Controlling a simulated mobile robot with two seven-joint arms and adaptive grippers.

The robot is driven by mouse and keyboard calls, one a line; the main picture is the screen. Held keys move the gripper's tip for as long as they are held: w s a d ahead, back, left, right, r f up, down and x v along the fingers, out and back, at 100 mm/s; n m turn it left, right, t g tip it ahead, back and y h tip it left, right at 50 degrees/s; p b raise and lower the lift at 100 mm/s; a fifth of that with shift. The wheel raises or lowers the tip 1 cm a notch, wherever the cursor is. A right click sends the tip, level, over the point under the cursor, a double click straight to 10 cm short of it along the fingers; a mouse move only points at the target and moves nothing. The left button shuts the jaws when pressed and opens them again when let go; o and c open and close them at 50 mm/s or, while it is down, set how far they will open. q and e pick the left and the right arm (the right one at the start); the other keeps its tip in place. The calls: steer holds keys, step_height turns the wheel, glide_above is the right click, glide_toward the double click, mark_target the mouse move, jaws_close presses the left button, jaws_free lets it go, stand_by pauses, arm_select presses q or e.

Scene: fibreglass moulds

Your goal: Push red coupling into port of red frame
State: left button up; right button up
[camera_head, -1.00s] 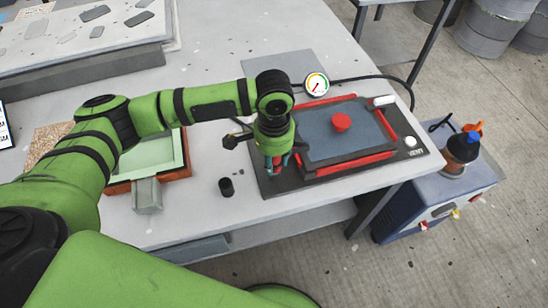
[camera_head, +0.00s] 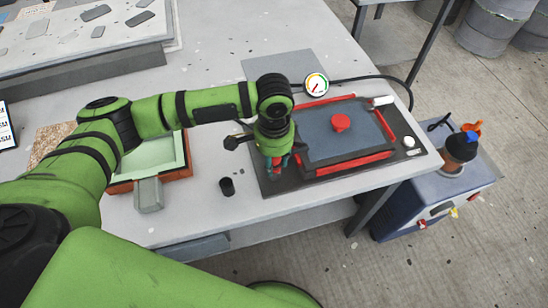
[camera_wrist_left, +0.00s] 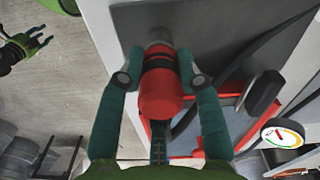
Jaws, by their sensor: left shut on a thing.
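My left gripper (camera_head: 276,164) is at the near left corner of the red frame (camera_head: 345,165), low over the dark base plate. In the left wrist view, its two teal fingers (camera_wrist_left: 160,75) are shut on the red coupling (camera_wrist_left: 160,95), which has a black band around it. A grey cylindrical end (camera_wrist_left: 159,36) shows beyond the coupling. I cannot tell whether the coupling touches a port, and the port itself is not clearly visible. The red frame also shows in the left wrist view (camera_wrist_left: 229,100). My right gripper (camera_wrist_left: 27,43) appears in that view, far off, fingers apart and empty.
A red knob (camera_head: 341,123) sits on the frame's grey panel. A gauge (camera_head: 316,84) with a black hose stands behind. A small black cup (camera_head: 227,187) and a green tray (camera_head: 153,156) are to the left. The table's front edge is close.

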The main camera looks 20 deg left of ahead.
arm_select(q)
steer(key=shift+f, duration=0.5)
steer(key=o, duration=1.2)
steer(key=shift+o, duration=0.2)
step_height(320, 180, up, 12)
